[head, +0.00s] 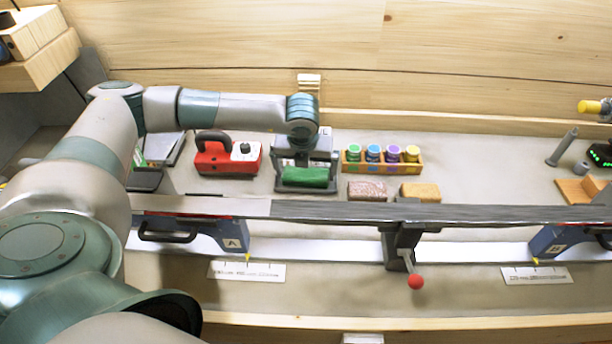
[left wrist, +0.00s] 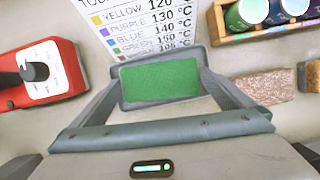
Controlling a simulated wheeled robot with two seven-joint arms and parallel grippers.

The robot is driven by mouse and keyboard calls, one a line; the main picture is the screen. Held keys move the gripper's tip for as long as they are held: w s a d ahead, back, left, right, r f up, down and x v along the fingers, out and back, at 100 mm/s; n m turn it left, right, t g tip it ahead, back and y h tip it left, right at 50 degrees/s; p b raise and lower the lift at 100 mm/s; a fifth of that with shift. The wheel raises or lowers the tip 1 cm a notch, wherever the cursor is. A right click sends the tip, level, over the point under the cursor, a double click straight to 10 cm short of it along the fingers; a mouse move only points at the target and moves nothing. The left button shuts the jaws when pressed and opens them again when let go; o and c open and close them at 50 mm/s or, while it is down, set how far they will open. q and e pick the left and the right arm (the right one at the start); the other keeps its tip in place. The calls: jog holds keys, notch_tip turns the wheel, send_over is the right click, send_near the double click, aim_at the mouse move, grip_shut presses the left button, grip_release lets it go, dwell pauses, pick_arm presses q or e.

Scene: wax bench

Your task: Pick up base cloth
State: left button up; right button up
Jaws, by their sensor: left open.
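A green rectangular pad (head: 306,177), which looks like the base cloth, lies in a shallow grey holder (head: 290,188) on the bench. It also shows in the left wrist view (left wrist: 160,84), with the holder's rim (left wrist: 114,91) around it. My left gripper (head: 305,180) is open above it, with one finger towards each side of the green pad. In the left wrist view the fingers of my left gripper (left wrist: 162,82) reach towards the holder's left and right ends. I cannot tell whether they touch it. The right gripper is not in view.
A red device (head: 228,157) stands left of the gripper. A wooden rack of coloured jars (head: 382,160), a reddish-brown block (head: 367,191) and a tan block (head: 420,193) are to the right. A long ski (head: 480,212) runs across in front, over a clamp with a red knob (head: 415,282).

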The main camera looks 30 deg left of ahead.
aim_at(310, 171)
pick_arm(q)
jog(key=c, duration=0.7)
jog(key=shift+c, duration=0.2)
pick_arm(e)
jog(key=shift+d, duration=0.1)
pick_arm(q)
jog(key=shift+r+b, duration=0.45)
jog(key=shift+r, duration=0.05)
jog(key=r+b, duration=0.1)
jog(key=d+r+b, duration=0.1)
jog(key=r, duration=0.1)
jog(key=shift+w+r, duration=0.1)
pick_arm(e)
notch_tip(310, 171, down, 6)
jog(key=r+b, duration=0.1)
jog(key=b, duration=0.2)
pick_arm(q)
jog(key=d+r+b, duration=0.1)
jog(key=d+r, duration=0.6)
jog(key=d, duration=0.3)
jog(key=shift+d, duration=0.35)
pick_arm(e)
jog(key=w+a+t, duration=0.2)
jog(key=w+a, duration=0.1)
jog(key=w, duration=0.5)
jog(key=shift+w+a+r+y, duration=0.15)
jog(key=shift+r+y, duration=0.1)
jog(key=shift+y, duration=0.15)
